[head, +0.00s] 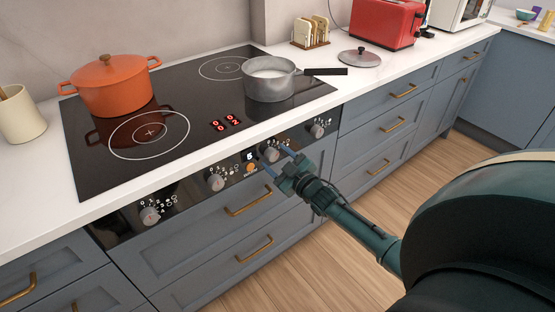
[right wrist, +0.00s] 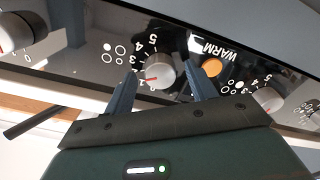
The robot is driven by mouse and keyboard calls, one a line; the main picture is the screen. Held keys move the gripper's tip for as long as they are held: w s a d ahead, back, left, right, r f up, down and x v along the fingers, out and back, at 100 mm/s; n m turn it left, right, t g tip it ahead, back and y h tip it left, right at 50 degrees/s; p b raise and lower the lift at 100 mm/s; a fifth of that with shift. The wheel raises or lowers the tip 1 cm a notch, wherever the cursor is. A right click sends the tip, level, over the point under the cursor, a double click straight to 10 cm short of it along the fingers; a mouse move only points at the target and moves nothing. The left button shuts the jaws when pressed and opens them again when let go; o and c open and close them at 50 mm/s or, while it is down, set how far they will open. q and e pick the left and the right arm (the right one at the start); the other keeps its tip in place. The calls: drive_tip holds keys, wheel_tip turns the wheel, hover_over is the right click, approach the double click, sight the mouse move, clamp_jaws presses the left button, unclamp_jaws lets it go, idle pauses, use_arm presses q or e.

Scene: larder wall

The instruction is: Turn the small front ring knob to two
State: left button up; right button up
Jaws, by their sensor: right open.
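A grey control knob (head: 272,153) sits on the black front panel, right of an orange button. In the right wrist view this knob (right wrist: 160,70) shows a red mark by the low end of its printed scale. My right gripper (head: 279,162) is open in front of it. In the wrist view the fingertips of this gripper (right wrist: 160,72) stand on either side of the knob, with gaps visible. Red digits (head: 225,123) glow on the hob; one looks like a 2. My left gripper is not in view.
Other knobs (head: 216,182) line the panel, one close on the right (head: 318,130). An orange pot (head: 110,85) and a grey saucepan (head: 270,78) stand on the hob. The saucepan's dark handle points right over the counter. Drawer handles (head: 248,203) project below. The floor is clear.

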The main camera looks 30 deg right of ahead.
use_arm(q)
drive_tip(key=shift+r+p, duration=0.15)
drive_tip(key=shift+p, duration=0.25)
use_arm(e)
drive_tip(key=s+d, duration=0.1)
drive_tip(key=s, duration=1.2)
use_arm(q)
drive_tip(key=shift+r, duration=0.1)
use_arm(e)
drive_tip(key=shift+s, duration=0.1)
use_arm(q)
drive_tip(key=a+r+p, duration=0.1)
drive_tip(key=p, duration=0.2)
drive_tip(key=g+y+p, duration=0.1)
drive_tip(key=p, duration=0.2)
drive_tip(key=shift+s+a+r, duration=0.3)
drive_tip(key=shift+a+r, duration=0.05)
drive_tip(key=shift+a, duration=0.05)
use_arm(e)
drive_tip(key=s+a+m+g+y, duration=0.1)
drive_tip(key=s+a+m+g, duration=0.1)
drive_tip(key=s+a, duration=0.5)
drive_tip(key=s+a+m+g, duration=0.2)
drive_tip(key=s+a+g, duration=0.3)
drive_tip(key=a, duration=1)
drive_tip(key=shift+s+f+y, duration=0.4)
drive_tip(key=shift+s, duration=0.6)
